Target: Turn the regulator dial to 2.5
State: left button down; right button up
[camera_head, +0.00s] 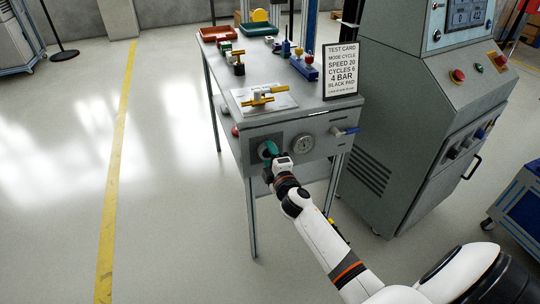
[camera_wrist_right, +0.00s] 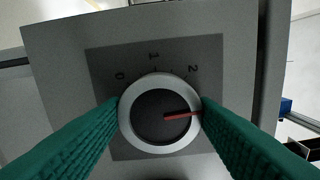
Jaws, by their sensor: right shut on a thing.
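The regulator dial (camera_wrist_right: 150,120) is a dark round knob with a pale rim on a dark grey scale plate (camera_wrist_right: 135,62). The scale shows 0, 1 and 2; any higher marks are hidden behind the right finger. The dial's red pointer points right and slightly up, clockwise past the 2. My right gripper (camera_wrist_right: 160,112) has its green fingers on both sides of the dial and is shut on it. In the head view my right gripper (camera_head: 268,152) is at the front panel (camera_head: 333,146) of the bench and hides the dial. My left gripper is not in view.
A yellow-handled fixture (camera_head: 260,97) and a test card (camera_head: 341,70) stand on the bench. A control cabinet (camera_head: 405,110) stands close on the right. Floor at left is clear.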

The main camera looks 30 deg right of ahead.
jog(key=shift+f+n, duration=0.1)
jog(key=shift+n, duration=1.4)
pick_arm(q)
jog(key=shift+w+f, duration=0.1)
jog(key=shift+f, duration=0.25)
pick_arm(e)
jog(key=shift+n, duration=0.3)
jog(key=o, duration=1)
jog(key=shift+c, duration=0.2)
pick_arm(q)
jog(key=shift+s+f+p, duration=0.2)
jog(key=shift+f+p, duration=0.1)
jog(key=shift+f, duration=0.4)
pick_arm(e)
jog(key=v, duration=1.2)
